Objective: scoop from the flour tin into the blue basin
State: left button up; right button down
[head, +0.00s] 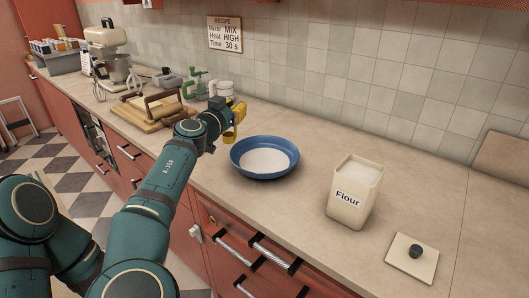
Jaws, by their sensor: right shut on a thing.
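The flour tin (353,192) is a cream, open-topped container labelled "Flour", standing upright on the counter with white flour near its rim. The blue basin (236,165) is left of it, a shallow round bowl with a white layer covering its bottom. My right gripper (229,116) is shut on a yellow scoop (233,134), behind and left of the basin, apart from the tin. The fingers are small and partly hidden by the arm, and I cannot see whether the scoop holds flour. My left gripper is not in view.
A square lid (411,260) with a black knob lies flat right of the tin. A wooden board (152,119), a green hand-cranked device (193,84), white canisters (221,89) and a stand mixer (110,55) stand farther left. The counter behind basin and tin is clear.

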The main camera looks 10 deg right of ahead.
jog(key=shift+s+a+r+p, duration=0.2)
jog(key=shift+a+r+p, duration=0.05)
jog(key=shift+a+r, duration=0.6)
jog(key=shift+s+a+r+p, duration=0.2)
jog(key=shift+a+r, duration=0.45)
jog(key=shift+a, duration=0.3)
jog(key=shift+d, duration=0.1)
